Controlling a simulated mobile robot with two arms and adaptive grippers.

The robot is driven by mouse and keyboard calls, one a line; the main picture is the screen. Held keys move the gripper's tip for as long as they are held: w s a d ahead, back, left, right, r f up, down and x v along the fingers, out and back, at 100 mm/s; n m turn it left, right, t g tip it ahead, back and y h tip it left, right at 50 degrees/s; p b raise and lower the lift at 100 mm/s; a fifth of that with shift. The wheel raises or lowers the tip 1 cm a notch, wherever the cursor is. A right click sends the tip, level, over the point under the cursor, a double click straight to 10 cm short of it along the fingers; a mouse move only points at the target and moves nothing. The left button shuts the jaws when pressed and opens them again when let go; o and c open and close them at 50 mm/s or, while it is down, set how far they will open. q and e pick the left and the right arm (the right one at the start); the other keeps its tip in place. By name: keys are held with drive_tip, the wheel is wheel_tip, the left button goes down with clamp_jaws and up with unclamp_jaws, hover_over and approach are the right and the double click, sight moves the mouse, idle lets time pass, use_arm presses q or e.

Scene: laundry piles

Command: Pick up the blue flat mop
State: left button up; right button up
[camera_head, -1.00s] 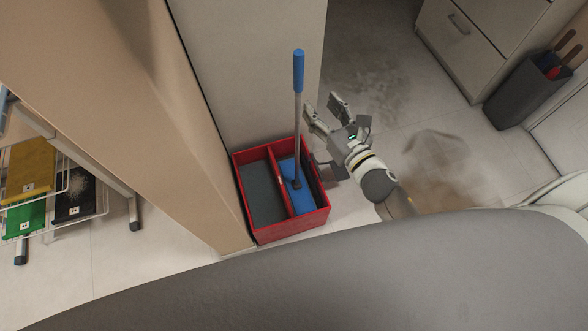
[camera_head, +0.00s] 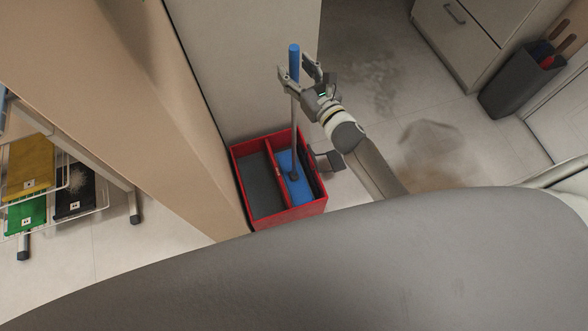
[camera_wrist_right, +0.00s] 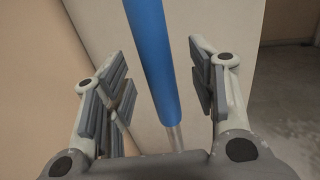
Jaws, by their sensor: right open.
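The blue flat mop (camera_head: 294,66) stands nearly upright, with a blue grip on a grey pole and a blue flat head (camera_head: 296,187). Its head rests in the right compartment of a red two-part box (camera_head: 275,219) on the floor. My right gripper (camera_head: 297,72) is open around the upper handle, near the lower part of the blue grip. In the right wrist view the blue grip (camera_wrist_right: 153,60) passes between the open fingers (camera_wrist_right: 160,85), with gaps visible on both sides. My left gripper is not in view.
A beige wall (camera_head: 140,110) stands close on the left of the box, with a grey panel (camera_head: 245,70) behind it. A rack (camera_head: 105,172) with cloths is at far left. A dark bin (camera_head: 518,85) and drawers stand at upper right. Stained floor lies between.

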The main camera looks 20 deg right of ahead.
drive_tip(key=shift+w+a, duration=0.15)
drive_tip(key=shift+w, duration=0.55)
clamp_jaws()
drive_tip(key=shift+r, duration=0.1)
drive_tip(key=shift+r, duration=0.15)
